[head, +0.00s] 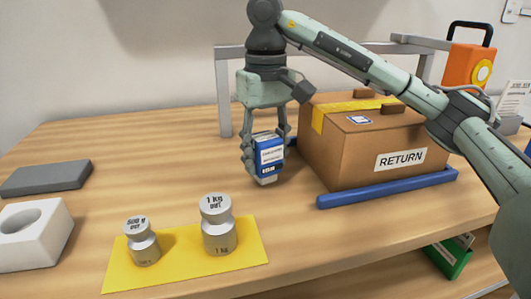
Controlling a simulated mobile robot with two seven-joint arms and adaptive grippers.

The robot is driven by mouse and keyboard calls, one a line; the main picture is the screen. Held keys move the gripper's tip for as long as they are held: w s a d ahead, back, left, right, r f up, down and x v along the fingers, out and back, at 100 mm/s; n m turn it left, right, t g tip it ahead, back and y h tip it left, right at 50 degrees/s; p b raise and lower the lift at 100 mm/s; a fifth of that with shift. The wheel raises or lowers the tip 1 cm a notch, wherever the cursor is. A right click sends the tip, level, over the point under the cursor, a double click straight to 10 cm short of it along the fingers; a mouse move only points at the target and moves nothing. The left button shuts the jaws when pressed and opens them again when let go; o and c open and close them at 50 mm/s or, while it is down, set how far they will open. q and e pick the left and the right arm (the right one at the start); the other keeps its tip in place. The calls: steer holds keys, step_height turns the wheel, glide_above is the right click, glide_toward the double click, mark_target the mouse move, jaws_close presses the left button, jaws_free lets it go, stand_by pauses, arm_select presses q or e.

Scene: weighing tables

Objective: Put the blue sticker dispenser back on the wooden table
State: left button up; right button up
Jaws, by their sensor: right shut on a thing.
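The blue sticker dispenser (269,155), blue with white labels, is between the fingers of my right gripper (262,145). The gripper points down and is shut on it. The dispenser is upright, at or just above the top of the wooden table (190,165); I cannot tell whether its base touches the wood. It is left of the cardboard box and behind the weights. My left gripper does not show.
Right of the dispenser, a taped cardboard box (345,155) marked RETURN stands behind a blue rail (390,188). Two metal weights, a large one (219,228) and a small one (143,245), stand on a yellow mat (185,268). A white block (35,235) and grey slab (45,178) lie left.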

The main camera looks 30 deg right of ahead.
steer(key=shift+f+b, duration=0.45)
steer(key=shift+f, duration=0.2)
steer(key=o, duration=1.1)
step_height(320, 180, up, 12)
